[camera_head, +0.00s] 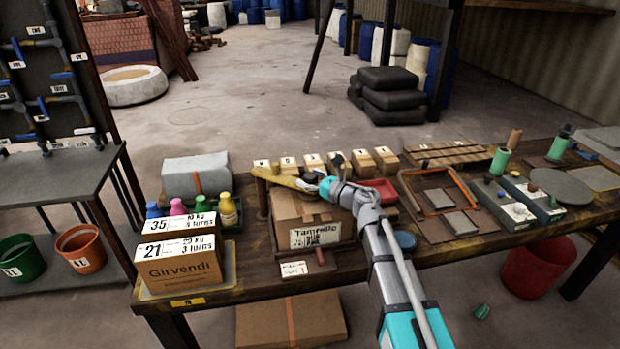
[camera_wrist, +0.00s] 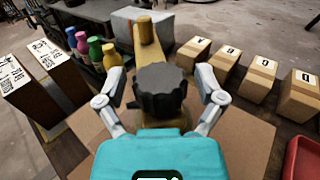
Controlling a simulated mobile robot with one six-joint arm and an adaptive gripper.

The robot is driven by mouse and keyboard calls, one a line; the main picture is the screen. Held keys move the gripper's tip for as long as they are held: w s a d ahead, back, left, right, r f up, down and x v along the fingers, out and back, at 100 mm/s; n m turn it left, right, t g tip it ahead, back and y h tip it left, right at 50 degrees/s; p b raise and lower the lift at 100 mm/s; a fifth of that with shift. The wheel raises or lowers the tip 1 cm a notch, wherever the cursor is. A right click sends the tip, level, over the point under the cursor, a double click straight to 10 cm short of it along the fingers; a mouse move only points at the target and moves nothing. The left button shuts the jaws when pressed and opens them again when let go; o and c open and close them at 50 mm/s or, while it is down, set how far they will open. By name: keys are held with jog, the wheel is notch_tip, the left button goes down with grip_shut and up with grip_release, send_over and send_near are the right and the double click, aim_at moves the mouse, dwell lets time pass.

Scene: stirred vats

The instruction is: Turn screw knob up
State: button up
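The black screw knob (camera_wrist: 160,92) has a notched rim and sits on a yellow arm (camera_wrist: 150,52) above a cardboard box (camera_wrist: 235,140). In the head view the yellow arm (camera_head: 288,181) reaches over the box (camera_head: 318,225), and the knob is mostly hidden by my gripper. My gripper (camera_wrist: 161,82) is open in the wrist view, with one finger on each side of the knob. A gap shows between each finger and the knob. My gripper (camera_head: 318,186) comes in from the right in the head view.
Several small numbered boxes (camera_head: 312,162) stand in a row behind. Coloured bottles (camera_head: 228,209) and labelled cartons (camera_head: 182,265) stand to the left. A red tray (camera_head: 382,192) lies to the right. The bench (camera_head: 440,256) carries more fixtures at right.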

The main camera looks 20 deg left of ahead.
jog(key=shift+d, duration=0.1)
dwell(0.3)
jog(key=v, duration=1.2)
jog(key=shift+w, duration=0.1)
